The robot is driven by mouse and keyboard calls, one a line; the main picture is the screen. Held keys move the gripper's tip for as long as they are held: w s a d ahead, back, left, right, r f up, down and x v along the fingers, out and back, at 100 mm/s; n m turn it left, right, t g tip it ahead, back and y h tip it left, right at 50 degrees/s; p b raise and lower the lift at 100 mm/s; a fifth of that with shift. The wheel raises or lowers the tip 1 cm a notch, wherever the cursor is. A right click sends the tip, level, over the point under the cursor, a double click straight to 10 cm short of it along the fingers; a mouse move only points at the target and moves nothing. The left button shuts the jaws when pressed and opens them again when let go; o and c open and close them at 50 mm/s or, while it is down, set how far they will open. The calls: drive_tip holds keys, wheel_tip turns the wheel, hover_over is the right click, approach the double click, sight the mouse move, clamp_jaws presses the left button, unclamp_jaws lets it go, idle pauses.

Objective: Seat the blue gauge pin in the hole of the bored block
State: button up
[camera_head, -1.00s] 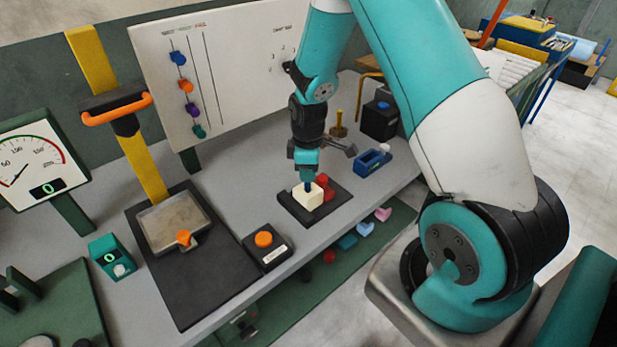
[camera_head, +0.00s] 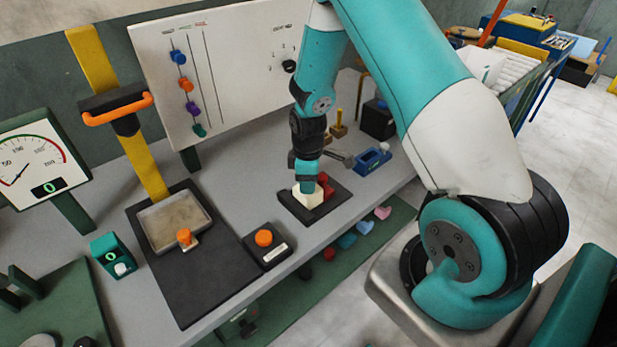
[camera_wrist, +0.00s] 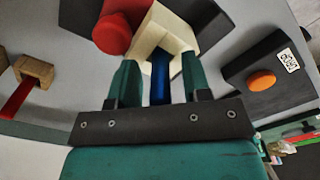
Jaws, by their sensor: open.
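The bored block (camera_head: 308,200) is cream and sits on a dark base plate (camera_head: 334,208), beside a red clamp part (camera_head: 326,184). In the wrist view the block (camera_wrist: 178,34) lies just beyond my fingertips. The blue gauge pin (camera_wrist: 160,78) is between my fingers, its far end at the block. How deep it sits in the hole cannot be told, as the hole is hidden. My gripper (camera_wrist: 157,76) is open around the pin, with gaps visible on both sides. In the head view my gripper (camera_head: 307,183) is right over the block and mostly hides the pin.
A button box with an orange button (camera_head: 264,238) stands left of the block's plate. A blue fixture (camera_head: 372,161) stands to the right. A press with a yellow column (camera_head: 140,160) and grey tray is farther left. Bare grey bench lies behind the plate.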

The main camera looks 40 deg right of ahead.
wheel_tip(320, 180, up, 12)
drive_tip(key=b, duration=0.2)
drive_tip(key=shift+f+b, duration=0.2)
drive_tip(key=shift+b, duration=0.2)
drive_tip(key=s+a+r+m+y, duration=0.1)
drive_tip(key=s+a+r, duration=0.35)
drive_tip(key=a, duration=0.25)
drive_tip(key=s+a+r+y, duration=0.1)
drive_tip(key=s+a+r, duration=0.3)
drive_tip(key=a+r, duration=0.3)
drive_tip(key=s+a+r+y, duration=0.1)
drive_tip(key=s+a+r, duration=0.1)
drive_tip(key=s+a, duration=0.2)
drive_tip(key=s+a+r+m+y, duration=0.1)
drive_tip(key=s+a, duration=0.3)
drive_tip(key=s, duration=0.5)
drive_tip(key=shift+s+a+r, duration=0.15)
drive_tip(key=shift+s+r, duration=0.2)
